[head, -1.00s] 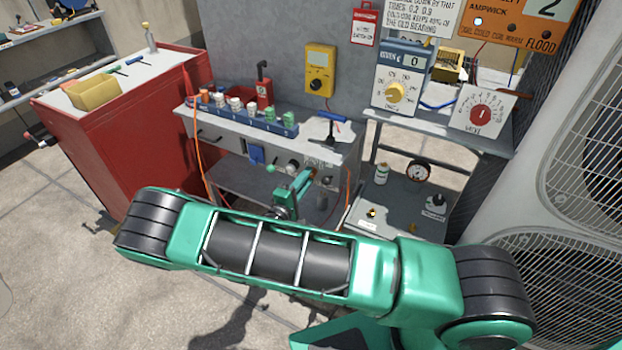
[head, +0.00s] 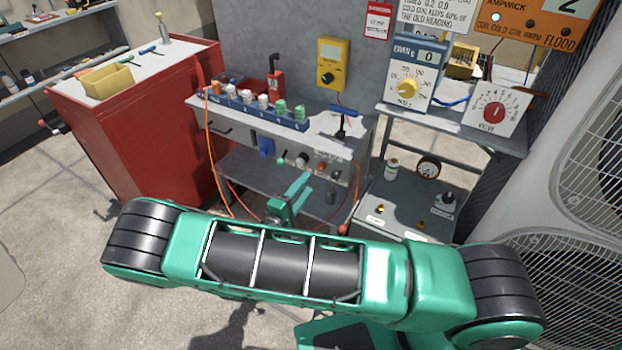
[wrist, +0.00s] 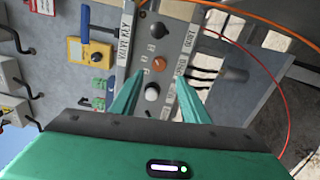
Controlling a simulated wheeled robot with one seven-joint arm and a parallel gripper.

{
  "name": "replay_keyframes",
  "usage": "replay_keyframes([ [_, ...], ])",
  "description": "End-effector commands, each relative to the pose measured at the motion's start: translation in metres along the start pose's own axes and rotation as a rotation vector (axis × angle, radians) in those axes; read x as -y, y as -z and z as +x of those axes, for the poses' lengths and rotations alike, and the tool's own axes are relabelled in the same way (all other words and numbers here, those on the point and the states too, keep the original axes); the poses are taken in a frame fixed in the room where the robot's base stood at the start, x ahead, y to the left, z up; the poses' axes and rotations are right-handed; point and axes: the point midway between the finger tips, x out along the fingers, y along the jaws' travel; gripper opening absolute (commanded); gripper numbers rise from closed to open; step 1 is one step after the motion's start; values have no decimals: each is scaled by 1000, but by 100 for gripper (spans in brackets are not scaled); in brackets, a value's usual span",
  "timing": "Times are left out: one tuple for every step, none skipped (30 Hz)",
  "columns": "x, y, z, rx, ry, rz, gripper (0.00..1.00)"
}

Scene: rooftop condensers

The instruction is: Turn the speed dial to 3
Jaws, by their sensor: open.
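A grey-blue box with a yellow dial (head: 407,88) on a white scale stands on the right-hand shelf; its display (head: 429,57) reads 0. A white panel beside it carries a red dial (head: 494,112) and the word VALVE. I cannot read a speed label on either. My gripper (head: 303,181) is open and empty in front of the bench. In the wrist view its two green fingers (wrist: 157,80) point at a grey panel with a black knob (wrist: 159,30), an orange knob (wrist: 160,64) and a white knob (wrist: 152,92). Contact with them cannot be told.
A red cabinet (head: 140,130) stands left. Orange and red hoses hang near my gripper. A large condenser (head: 575,200) stands close at right.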

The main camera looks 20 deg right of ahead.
Motion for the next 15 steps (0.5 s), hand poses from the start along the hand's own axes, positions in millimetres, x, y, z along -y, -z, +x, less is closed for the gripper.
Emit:
replay_keyframes([
  [0,0,-9,-2,2,0,42],
  [1,1,-14,-3,2,0,42],
  [1,1,-20,-2,2,0,42],
  [1,1,-23,-1,2,1,42],
  [1,1,-26,-1,2,1,42],
  [1,1,-30,-1,2,1,42],
  [1,1,-32,-1,2,1,42],
  [1,1,-34,-1,2,1,42],
  [1,1,-36,0,2,1,42],
  [1,0,-38,0,2,1,42],
  [1,0,-38,0,2,1,42],
  [1,0,-39,0,2,0,42],
  [1,0,-39,0,2,0,42],
  [1,0,-39,0,2,0,42],
  [1,0,-39,0,2,0,42],
])
